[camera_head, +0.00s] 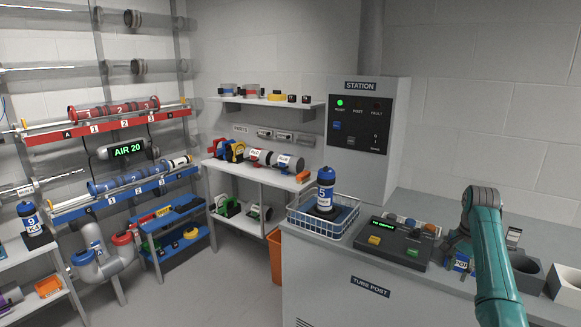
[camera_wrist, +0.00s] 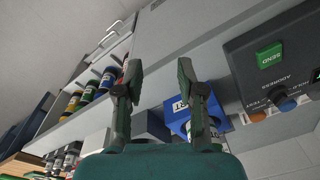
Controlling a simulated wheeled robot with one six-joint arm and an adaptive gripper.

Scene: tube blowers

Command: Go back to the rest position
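My gripper (camera_head: 455,241) is at the end of my teal arm on the right side of the head view, above the counter and just right of the control panel. In the wrist view my gripper (camera_wrist: 159,68) has its two fingers spread apart, with nothing held between the tips. A blue holder (camera_wrist: 178,118) with a white label, partly hidden, shows behind the right finger. A blue labelled item (camera_head: 462,264) is also close below my gripper in the head view. The fingertips are hard to make out in the head view.
The control panel (camera_head: 396,242) with lit display is left of my gripper. A wire basket (camera_head: 300,221) holds a blue-capped canister (camera_head: 325,190). Grey and white open bins (camera_head: 568,287) stand at the right. The station box (camera_head: 366,140) rises behind. Shelves with tubes are at left.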

